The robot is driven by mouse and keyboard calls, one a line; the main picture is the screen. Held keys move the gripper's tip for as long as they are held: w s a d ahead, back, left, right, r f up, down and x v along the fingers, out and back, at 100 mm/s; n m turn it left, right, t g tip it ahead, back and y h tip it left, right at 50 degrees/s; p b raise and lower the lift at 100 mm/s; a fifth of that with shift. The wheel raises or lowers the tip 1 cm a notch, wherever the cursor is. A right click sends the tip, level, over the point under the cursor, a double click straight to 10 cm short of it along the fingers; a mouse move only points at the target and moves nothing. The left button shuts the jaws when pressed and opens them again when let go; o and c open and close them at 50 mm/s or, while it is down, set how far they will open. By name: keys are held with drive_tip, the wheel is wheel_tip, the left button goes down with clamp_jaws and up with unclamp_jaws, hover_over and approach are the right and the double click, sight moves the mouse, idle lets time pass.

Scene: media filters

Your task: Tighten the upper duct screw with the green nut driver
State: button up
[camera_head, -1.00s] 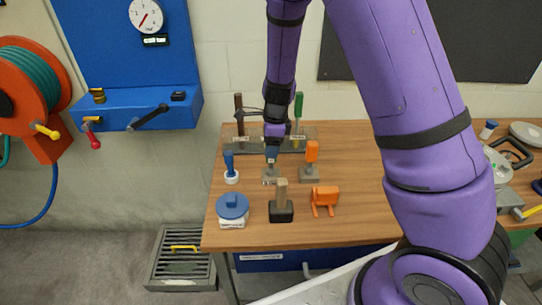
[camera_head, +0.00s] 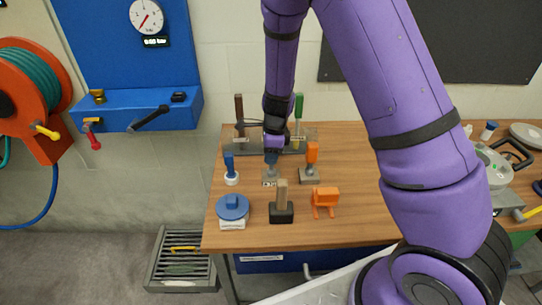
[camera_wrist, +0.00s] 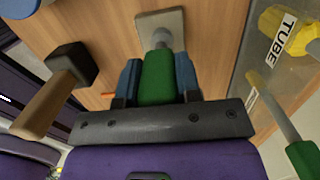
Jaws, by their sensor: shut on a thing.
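A grey shaft runs from this handle to a square grey-beige plate (camera_wrist: 172,20); the plate also shows below my gripper in the head view (camera_head: 269,178). Another green-handled tool (camera_head: 298,105) stands upright in the rack at the back; its handle also shows at the lower right of the wrist view (camera_wrist: 302,158). I cannot tell which is the nut driver. I cannot identify the upper duct screw.
The rack (camera_head: 310,138) is behind my gripper. An orange-handled tool (camera_head: 311,155) stands close on the right, a blue-handled one (camera_head: 229,165) on the left.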

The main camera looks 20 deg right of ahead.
wheel_tip(320, 180, up, 10)
drive_tip(key=shift+r, duration=0.1)
idle(0.4)
drive_tip(key=o, duration=0.5)
drive_tip(key=shift+c, duration=0.2)
clamp_jaws()
